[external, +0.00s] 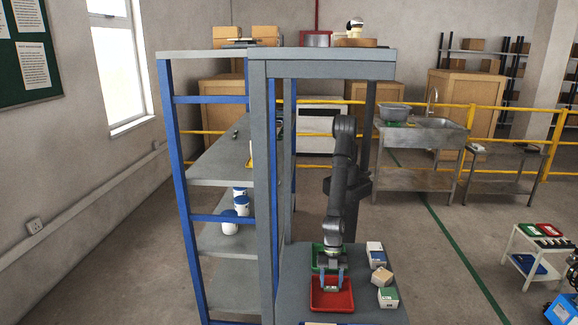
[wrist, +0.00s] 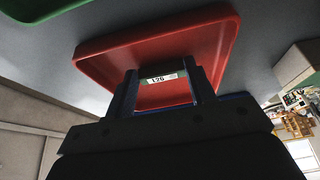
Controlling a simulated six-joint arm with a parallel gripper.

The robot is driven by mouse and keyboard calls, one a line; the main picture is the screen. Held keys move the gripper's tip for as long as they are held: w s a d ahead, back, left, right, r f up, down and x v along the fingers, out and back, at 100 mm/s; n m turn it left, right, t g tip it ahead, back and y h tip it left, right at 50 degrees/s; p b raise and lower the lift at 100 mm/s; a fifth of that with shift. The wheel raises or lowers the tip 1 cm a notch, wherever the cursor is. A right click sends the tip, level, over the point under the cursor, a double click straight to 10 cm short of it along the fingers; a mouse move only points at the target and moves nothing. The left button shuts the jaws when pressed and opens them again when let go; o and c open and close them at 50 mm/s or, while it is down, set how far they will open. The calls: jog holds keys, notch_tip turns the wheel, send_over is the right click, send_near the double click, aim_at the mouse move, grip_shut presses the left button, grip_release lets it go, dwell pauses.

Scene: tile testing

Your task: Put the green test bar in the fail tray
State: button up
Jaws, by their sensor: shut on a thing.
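The green test bar (wrist: 163,79) carries a white label reading 126. My gripper (external: 331,284) points down and is shut on the bar, with one finger at each end of it. The wrist view shows the fingers of my gripper (wrist: 165,88) on either side of the label. The red tray (external: 346,305) lies under my gripper, and its red floor and rim (wrist: 215,45) fill the view behind the bar. Whether the bar touches the tray floor I cannot tell. A green tray (external: 317,263) sits just behind the red one, partly hidden by my arm.
A grey shelf post (external: 264,200) rises at the left of the bench. Bare bench surface lies around the trays.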

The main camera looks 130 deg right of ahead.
jog(key=o, duration=1)
jog(key=shift+c, duration=0.2)
jog(key=shift+d+r, duration=0.1)
jog(key=shift+r, duration=0.5)
jog(key=v, duration=1.1)
jog(key=shift+s, duration=0.1)
jog(key=x, duration=1.2)
jog(key=shift+f, duration=0.15)
jog(key=shift+r, duration=1.2)
